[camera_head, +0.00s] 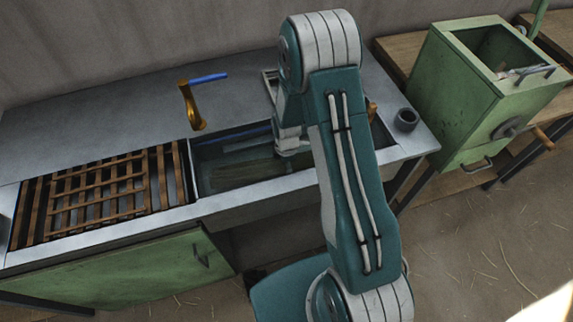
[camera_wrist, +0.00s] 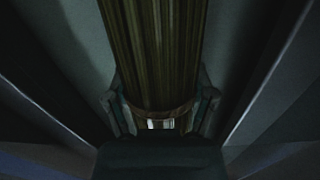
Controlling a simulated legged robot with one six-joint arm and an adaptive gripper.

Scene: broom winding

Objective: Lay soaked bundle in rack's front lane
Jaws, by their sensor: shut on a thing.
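The bundle of brown-green stalks (camera_wrist: 152,50) runs up the middle of the wrist view, with a band around it near my gripper. My gripper (camera_wrist: 160,108) is shut on it, a finger on each side. In the head view the bundle (camera_head: 245,171) is a dim brownish shape low in the sink basin (camera_head: 215,150), in or just over the water. My arm hides its right end and my fingers there. The wooden slatted rack (camera_head: 98,190) lies left of the basin, with no bundle visible on it.
A dark cup (camera_head: 407,119) sits on the counter's right end. A green box (camera_head: 480,95) stands further right. The counter behind the rack is clear.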

